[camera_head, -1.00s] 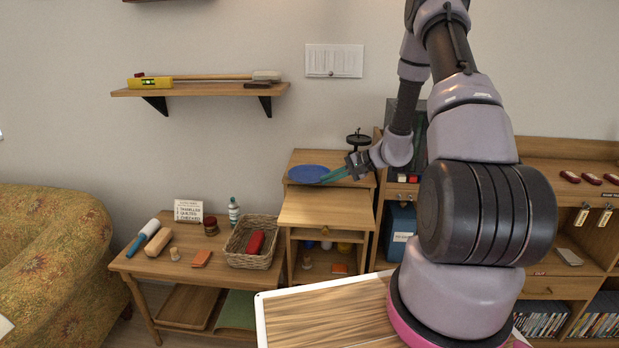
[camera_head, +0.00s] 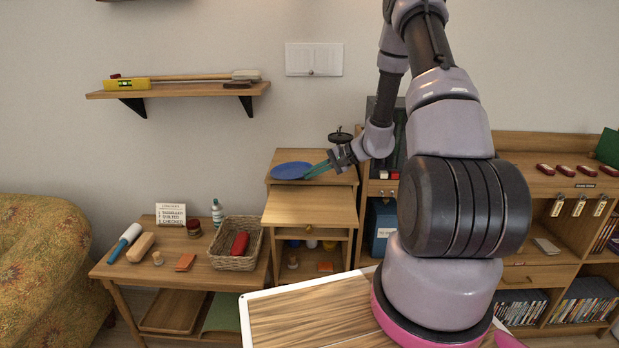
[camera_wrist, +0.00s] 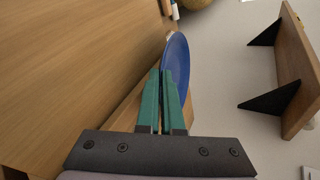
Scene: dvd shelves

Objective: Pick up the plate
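The blue plate (camera_head: 291,171) is at the top of the small wooden cabinet, towards the left of its upper board. I cannot tell if its underside touches the board. My gripper (camera_head: 318,169), with green fingers, reaches in from the right to the plate's right rim. In the wrist view the plate (camera_wrist: 178,62) is seen at a steep slant beyond the fingers. My gripper (camera_wrist: 161,73) has its fingertips close together there, one on each side of the near rim, and appears shut on it. The gripped part of the rim is mostly hidden by the fingers.
The wall shelf (camera_head: 180,90) holds a level and a hammer. A low table (camera_head: 205,275) with a wicker basket (camera_head: 232,262) stands left. The shelf unit (camera_head: 545,180) is at right. Space above the plate looks clear.

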